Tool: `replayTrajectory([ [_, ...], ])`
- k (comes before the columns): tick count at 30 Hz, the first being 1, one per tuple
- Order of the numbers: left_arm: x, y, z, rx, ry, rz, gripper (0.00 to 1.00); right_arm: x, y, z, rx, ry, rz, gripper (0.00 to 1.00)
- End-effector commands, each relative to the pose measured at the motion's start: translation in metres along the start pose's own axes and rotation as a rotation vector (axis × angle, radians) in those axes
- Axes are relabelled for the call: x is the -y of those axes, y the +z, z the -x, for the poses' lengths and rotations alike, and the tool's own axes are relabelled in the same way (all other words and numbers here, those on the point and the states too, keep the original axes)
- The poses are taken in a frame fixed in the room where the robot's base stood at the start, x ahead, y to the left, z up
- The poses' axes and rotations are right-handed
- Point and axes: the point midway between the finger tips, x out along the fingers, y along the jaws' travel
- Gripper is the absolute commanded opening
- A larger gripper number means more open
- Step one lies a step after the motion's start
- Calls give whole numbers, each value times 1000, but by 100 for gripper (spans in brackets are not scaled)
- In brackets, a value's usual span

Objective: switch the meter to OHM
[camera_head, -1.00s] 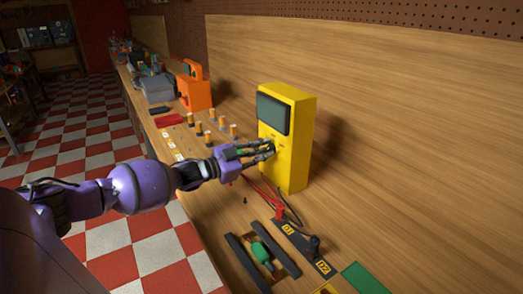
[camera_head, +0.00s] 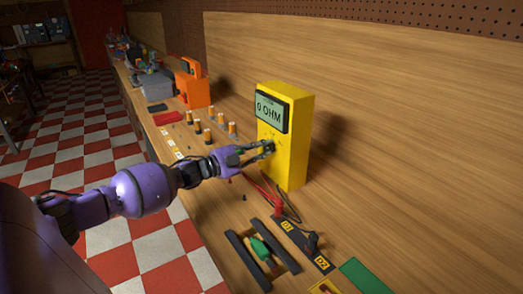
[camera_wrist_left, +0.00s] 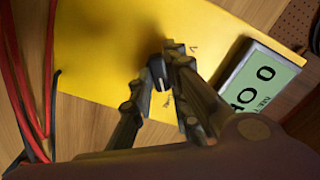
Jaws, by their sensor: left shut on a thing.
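The yellow meter (camera_head: 295,125) stands upright on the bench, and its lit screen (camera_head: 271,111) reads "0 OHM". My left gripper (camera_head: 268,148) is at the meter's front face, below the screen. In the left wrist view my left gripper (camera_wrist_left: 160,85) is shut on a dark round knob (camera_wrist_left: 157,72) on the yellow face. The fingers hide part of the knob and its markings. The screen also shows in the left wrist view (camera_wrist_left: 262,88). My right gripper is not in view.
Red and black leads (camera_head: 268,192) run by the meter's foot. A green-handled tool (camera_head: 262,250) lies between dark rails in front. Several orange-topped cylinders (camera_head: 209,134) and an orange case (camera_head: 194,90) stand farther back. A wooden wall rises behind the meter.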

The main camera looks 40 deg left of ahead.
Motion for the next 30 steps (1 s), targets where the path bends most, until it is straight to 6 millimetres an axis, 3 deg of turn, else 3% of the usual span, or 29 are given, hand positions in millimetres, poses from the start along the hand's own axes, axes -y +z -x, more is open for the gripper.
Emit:
replayTrajectory([
  [8,0,0,0,0,1,-6,0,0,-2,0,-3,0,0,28],
  [9,0,0,0,0,1,-6,21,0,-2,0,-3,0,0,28],
  [12,0,0,0,0,1,-5,34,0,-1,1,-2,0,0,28],
  [23,0,0,3,1,1,-3,34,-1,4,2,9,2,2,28],
  [30,-2,1,33,3,4,-3,34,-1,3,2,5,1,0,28],
])
